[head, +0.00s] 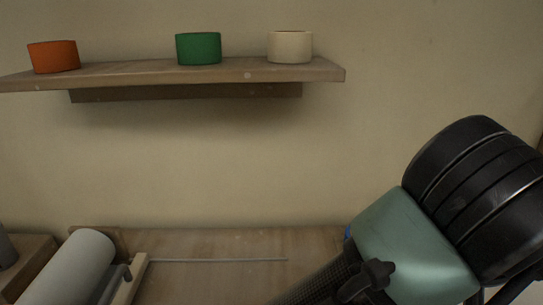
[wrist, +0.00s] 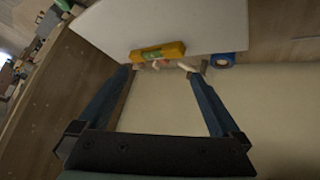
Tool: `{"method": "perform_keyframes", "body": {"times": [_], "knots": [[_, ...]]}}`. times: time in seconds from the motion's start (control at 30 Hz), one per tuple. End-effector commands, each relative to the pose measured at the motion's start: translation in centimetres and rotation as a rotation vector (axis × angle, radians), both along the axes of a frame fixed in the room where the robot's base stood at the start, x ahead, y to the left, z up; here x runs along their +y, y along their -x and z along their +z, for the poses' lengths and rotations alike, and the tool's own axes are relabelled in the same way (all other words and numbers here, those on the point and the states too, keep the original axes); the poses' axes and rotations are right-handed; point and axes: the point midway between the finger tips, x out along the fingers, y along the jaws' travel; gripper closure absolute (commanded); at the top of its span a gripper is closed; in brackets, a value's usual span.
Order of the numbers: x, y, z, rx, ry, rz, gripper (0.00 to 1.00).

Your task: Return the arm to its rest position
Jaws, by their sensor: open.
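My gripper (wrist: 160,73) shows in the wrist view with its two dark blue fingers spread apart and nothing held between them. Beyond the fingertips are a yellow spirit level (wrist: 158,52) and a blue roll (wrist: 222,60) near the edge of a white board (wrist: 150,22). In the head view my arm fills the lower right, with a black joint and a green-grey link. The fingers do not show in that view.
A wall shelf (head: 220,72) carries an orange roll (head: 54,57), a green roll (head: 198,49) and a cream roll (head: 290,47). Below is a wooden bench (head: 220,275) with a grey cylinder (head: 72,268) and a thin rod (head: 220,260). The wall between shelf and bench is clear.

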Motion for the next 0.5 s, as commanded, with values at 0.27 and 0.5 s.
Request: {"method": "perform_keyframes", "body": {"times": [0.27,0.5], "knots": [[-0.2,-2.8,16.9,-0.688,0.524,0.024,0.0],[12.8,-1.9,25.6,-1.318,0.584,0.374,0.0]]}}
